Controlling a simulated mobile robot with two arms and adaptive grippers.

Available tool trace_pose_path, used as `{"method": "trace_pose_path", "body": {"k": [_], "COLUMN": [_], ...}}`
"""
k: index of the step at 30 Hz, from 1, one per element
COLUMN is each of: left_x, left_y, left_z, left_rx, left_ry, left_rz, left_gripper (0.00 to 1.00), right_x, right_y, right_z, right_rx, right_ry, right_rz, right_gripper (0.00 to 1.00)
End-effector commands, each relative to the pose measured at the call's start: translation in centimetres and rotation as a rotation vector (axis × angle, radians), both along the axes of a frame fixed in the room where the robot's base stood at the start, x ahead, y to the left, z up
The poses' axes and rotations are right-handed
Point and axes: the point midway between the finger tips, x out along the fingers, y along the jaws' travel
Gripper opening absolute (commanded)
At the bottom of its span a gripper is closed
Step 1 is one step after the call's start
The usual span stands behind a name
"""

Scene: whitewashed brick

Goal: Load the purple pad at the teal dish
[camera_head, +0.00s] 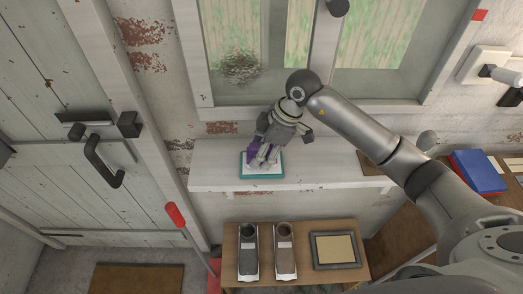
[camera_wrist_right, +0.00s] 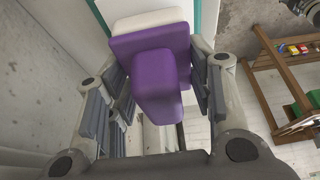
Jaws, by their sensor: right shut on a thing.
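A teal dish (camera_head: 262,177) with a pale inside sits on the white ledge under the window. My right gripper (camera_head: 266,153) reaches down over it, shut on the purple pad (camera_head: 252,155). In the right wrist view the purple pad (camera_wrist_right: 155,85), a wide plate with a raised block, sits between the two fingers (camera_wrist_right: 160,75). A white slab (camera_wrist_right: 150,20) lies against its far side, and the teal rim (camera_wrist_right: 97,14) shows beyond. The gripper hides part of the dish. I cannot tell whether the pad touches it. My left gripper is out of view.
The white ledge (camera_head: 215,165) is clear left of the dish. Below it, a wooden bench (camera_head: 305,240) holds two shoe-like objects and a framed panel (camera_head: 335,250). A blue item (camera_head: 478,172) lies at right. A door with a handle (camera_head: 104,160) is at left.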

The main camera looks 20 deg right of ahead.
Motion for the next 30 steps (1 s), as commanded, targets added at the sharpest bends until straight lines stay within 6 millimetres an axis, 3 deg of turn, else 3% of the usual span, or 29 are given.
{"method": "trace_pose_path", "body": {"k": [30], "left_x": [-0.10], "left_y": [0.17], "left_z": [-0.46], "left_rx": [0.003], "left_ry": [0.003], "left_rz": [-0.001], "left_gripper": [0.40], "right_x": [0.00], "right_y": [-0.01], "right_z": [-0.88], "right_rx": [0.000], "right_ry": [0.000], "right_rz": [0.000], "right_gripper": [0.30]}}
